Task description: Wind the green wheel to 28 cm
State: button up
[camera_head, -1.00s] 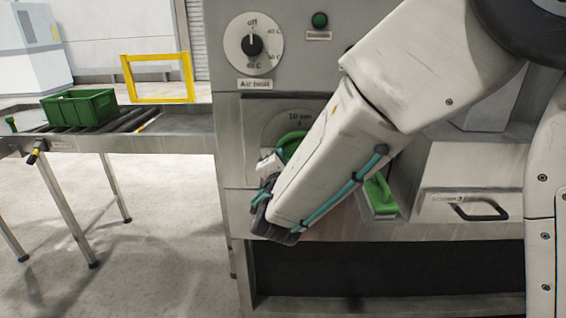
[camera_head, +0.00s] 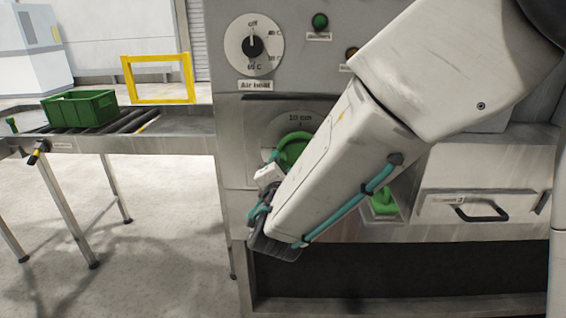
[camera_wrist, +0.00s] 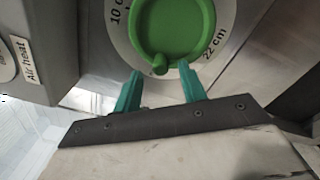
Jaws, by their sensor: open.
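The green wheel (camera_head: 291,150) is set in the front of the machine, on a pale round dial. My forearm hides its lower right part in the head view. In the wrist view the wheel (camera_wrist: 174,28) is at the top, with a small knob (camera_wrist: 160,64) at its lower edge. The dial (camera_wrist: 226,28) shows the marks "10 c…" and "22 cm"; a 28 cm mark is not in view. My gripper (camera_wrist: 158,88) is open, its two teal fingers apart just below the knob. Nothing is between the fingers. I cannot tell whether either finger touches the wheel.
The Air heat knob (camera_head: 252,44) is above left of the wheel. A green part (camera_head: 382,203) sits in a recess right of my forearm, beside a drawer with a dark handle (camera_head: 482,213). A green crate (camera_head: 79,108) stands on the roller conveyor at left. The floor below is clear.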

jog(key=shift+s+a, duration=0.1)
jog(key=shift+s, duration=2.25)
